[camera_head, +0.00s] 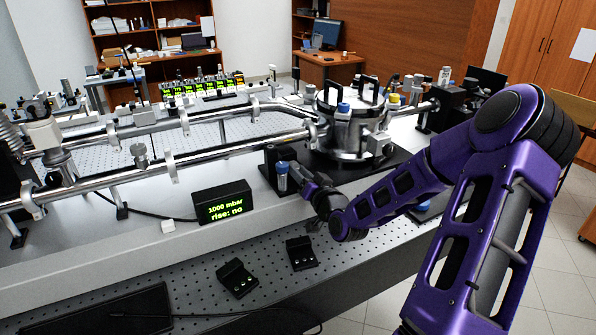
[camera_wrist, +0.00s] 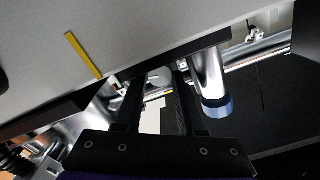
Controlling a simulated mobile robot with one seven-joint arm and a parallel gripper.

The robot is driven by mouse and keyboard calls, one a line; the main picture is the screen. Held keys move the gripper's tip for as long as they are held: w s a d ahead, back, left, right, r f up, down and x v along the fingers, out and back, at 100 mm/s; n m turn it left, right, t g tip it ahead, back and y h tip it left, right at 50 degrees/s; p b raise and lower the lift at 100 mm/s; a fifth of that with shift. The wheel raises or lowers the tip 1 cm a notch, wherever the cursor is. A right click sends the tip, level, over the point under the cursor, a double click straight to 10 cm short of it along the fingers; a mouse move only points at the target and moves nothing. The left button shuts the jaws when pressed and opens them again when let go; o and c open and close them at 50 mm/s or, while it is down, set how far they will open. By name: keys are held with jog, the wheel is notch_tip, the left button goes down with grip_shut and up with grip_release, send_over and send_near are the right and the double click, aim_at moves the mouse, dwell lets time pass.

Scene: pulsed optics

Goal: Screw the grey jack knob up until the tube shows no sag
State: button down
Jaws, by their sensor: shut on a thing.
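In the wrist view, the two black fingers of my gripper (camera_wrist: 161,88) are closed around a small grey round piece, which looks like the jack knob (camera_wrist: 158,76). In the head view, my gripper (camera_head: 305,180) is beside the black stand below the steel chamber; the knob cannot be made out there. The long steel tube (camera_head: 118,181) runs across the bench on the left; whether it sags is too small to tell. The black display box (camera_head: 221,203) reads "1000 mbar, rise: no" in green.
A blue-capped cylinder (camera_head: 282,176) stands close to my gripper; a blue-ended steel cylinder (camera_wrist: 215,98) is right of my fingers. The steel chamber (camera_head: 347,128) rises behind. Two small black blocks (camera_head: 236,279) (camera_head: 301,252) lie on the perforated front shelf, with free room around them.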

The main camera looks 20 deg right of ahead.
jog(key=shift+n, duration=0.3)
jog(key=n+b, duration=0.3)
jog(key=b, duration=0.1)
jog(key=shift+f, duration=0.15)
jog(key=n+b, duration=0.4)
jog(key=shift+a+b, duration=0.15)
jog(key=shift+b, duration=0.25)
jog(key=shift+n+b, duration=0.9)
jog(key=shift+n, duration=0.3)
jog(key=shift+r+n, duration=0.25)
jog(key=shift+n, duration=1.05)
jog(key=c, duration=0.8)
grip_release()
